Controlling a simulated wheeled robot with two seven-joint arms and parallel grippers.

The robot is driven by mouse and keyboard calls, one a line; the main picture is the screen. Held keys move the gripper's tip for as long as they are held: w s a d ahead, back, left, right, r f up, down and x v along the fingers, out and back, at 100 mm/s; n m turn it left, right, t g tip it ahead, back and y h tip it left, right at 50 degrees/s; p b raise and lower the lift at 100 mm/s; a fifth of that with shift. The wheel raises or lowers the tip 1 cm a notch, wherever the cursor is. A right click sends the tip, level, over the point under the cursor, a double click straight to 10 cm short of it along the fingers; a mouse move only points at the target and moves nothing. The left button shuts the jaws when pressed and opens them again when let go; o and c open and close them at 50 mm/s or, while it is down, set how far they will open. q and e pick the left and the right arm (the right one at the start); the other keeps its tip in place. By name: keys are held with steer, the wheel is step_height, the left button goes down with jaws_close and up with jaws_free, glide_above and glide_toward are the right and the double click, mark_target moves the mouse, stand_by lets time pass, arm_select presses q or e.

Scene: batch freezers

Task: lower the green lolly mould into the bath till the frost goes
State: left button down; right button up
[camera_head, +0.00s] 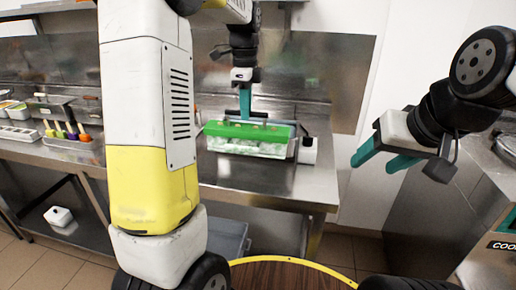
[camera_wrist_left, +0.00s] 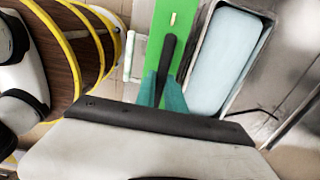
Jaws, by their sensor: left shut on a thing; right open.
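The green lolly mould (camera_head: 248,131) hangs level above the steel counter, its lower sides pale and frosted. My left gripper (camera_head: 245,112) is shut on the mould's dark upright handle (camera_wrist_left: 167,55), with the green top (camera_wrist_left: 160,28) just beneath. The bath is a steel tub (camera_wrist_left: 262,42) of pale blue liquid. In the left wrist view it lies right beside the mould; in the head view the mould mostly hides it. The mould's underside is hidden. My right gripper (camera_head: 375,163) is open and empty, off to the right.
Coloured-handled tools (camera_head: 68,132) and trays fill the counter's left. The counter front (camera_head: 270,180) is bare. A round wooden top with a yellow rim (camera_head: 290,272) is in the foreground.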

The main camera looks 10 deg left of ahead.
arm_select(q)
steer(key=shift+r, duration=2.4)
steer(key=shift+w, duration=0.1)
steer(key=w, duration=1.6)
steer(key=shift+w+d+f, duration=0.25)
steer(key=shift+f, duration=0.3)
step_height(320, 180, down, 10)
steer(key=shift+r, duration=0.15)
stand_by(1.4)
stand_by(1.3)
